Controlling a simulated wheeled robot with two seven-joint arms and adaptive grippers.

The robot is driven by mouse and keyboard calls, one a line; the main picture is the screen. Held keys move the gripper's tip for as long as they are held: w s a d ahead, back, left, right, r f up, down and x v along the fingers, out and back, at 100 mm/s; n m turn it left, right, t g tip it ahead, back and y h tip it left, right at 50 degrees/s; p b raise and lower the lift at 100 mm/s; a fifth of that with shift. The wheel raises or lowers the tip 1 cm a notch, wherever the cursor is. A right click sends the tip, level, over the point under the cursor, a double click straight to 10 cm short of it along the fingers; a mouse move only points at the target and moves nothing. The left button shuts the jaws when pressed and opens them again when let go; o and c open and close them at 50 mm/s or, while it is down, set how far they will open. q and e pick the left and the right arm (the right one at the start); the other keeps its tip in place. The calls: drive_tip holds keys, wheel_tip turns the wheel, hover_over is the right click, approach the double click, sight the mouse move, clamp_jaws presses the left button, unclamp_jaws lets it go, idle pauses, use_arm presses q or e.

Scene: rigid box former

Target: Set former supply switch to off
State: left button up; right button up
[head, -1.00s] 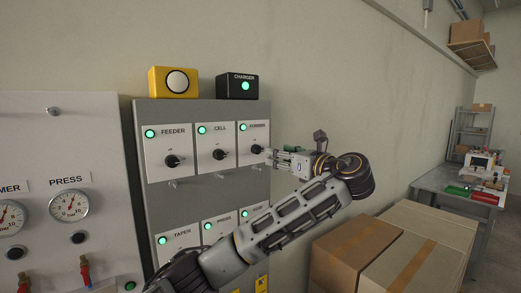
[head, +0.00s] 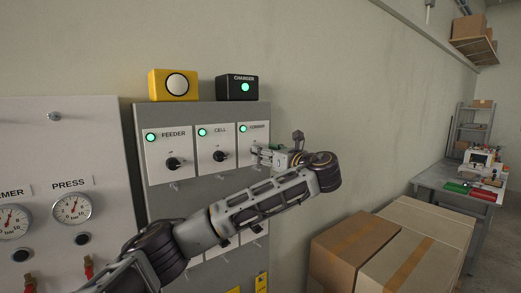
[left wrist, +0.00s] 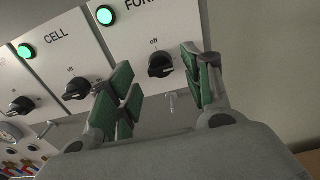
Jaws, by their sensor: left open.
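The former supply switch is a black rotary knob (left wrist: 160,64) on a white plate marked FORMER (head: 246,136), with "off" printed above it. The plate's lamp (left wrist: 105,15) is lit green. My left gripper (head: 256,153) is at the front of this plate and hides the knob in the head view. In the left wrist view my left gripper (left wrist: 160,92) is open, its green-padded fingers on either side of the knob's area. The knob lies beyond the fingertips' gap; I cannot tell whether they touch it. My right gripper is not in view.
The CELL knob (head: 219,156) and FEEDER knob (head: 173,163) sit to the left, both lamps green. A lower row of switches is mostly behind my arm. A yellow button box (head: 160,91) and a charger box (head: 237,90) top the cabinet. Cardboard boxes (head: 345,245) stand right.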

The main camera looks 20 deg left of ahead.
use_arm(q)
drive_tip(key=shift+p+x, duration=0.3)
drive_tip(key=shift+x, duration=1.35)
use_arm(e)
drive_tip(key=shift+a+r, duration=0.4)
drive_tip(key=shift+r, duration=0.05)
use_arm(q)
drive_tip(key=c, duration=1)
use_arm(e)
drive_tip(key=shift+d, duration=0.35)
